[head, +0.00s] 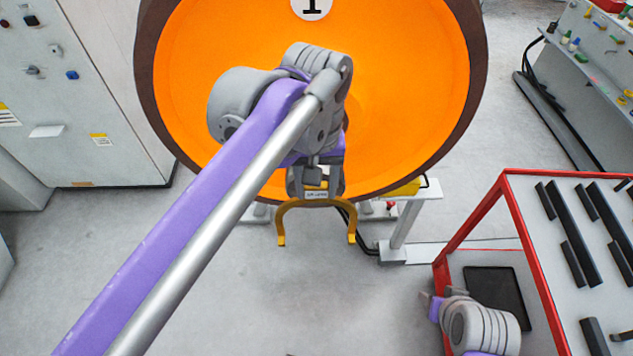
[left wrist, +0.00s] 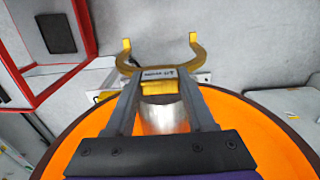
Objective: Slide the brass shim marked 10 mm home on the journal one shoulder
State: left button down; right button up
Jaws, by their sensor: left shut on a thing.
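My left gripper (head: 316,190) is shut on the brass shim (head: 281,222), a yellow U-shaped fork. In the head view the shim's open end points down, in front of the lower rim of the orange wheel (head: 410,90) marked 1. In the left wrist view the fingers (left wrist: 162,88) grip the shim's labelled grip block, and its two prongs (left wrist: 197,52) reach away from me. The label is too small to read. A silver cylinder (left wrist: 165,116), perhaps the journal, shows beyond the fingers; I cannot tell any contact. My right gripper (head: 434,300) is at lower right, its jaws unclear.
A red-framed cart (head: 508,205) with black bars on top stands at right; a dark tray (head: 495,292) lies inside it. A grey stand (head: 403,228) is below the wheel. A cabinet (head: 90,90) is at left. The floor at lower centre is clear.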

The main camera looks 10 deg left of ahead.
pick_arm(q)
jog(key=shift+w+a+p, duration=0.1)
jog(key=shift+w+a, duration=0.15)
jog(key=shift+w, duration=0.7)
jog(key=shift+w+a+p, duration=0.15)
jog(key=shift+w+a, duration=0.15)
jog(key=shift+w, duration=0.6)
jog(key=shift+w+a+p, duration=0.1)
jog(key=shift+w+a, duration=0.15)
jog(key=shift+w, duration=0.7)
pick_arm(e)
jog(key=shift+w+r, duration=0.2)
jog(key=shift+r, duration=0.25)
jog(key=shift+w+r, duration=0.15)
jog(key=shift+r, duration=0.25)
pick_arm(q)
jog(key=shift+w+a+p, duration=0.25)
jog(key=shift+w, duration=0.6)
jog(key=shift+w+a+p, duration=0.2)
jog(key=shift+w+a, duration=0.05)
jog(key=shift+w, duration=0.65)
jog(key=shift+w+a+p, duration=0.25)
jog(key=shift+w, duration=0.6)
pick_arm(e)
jog(key=shift+w+r, duration=0.25)
jog(key=shift+r, duration=0.35)
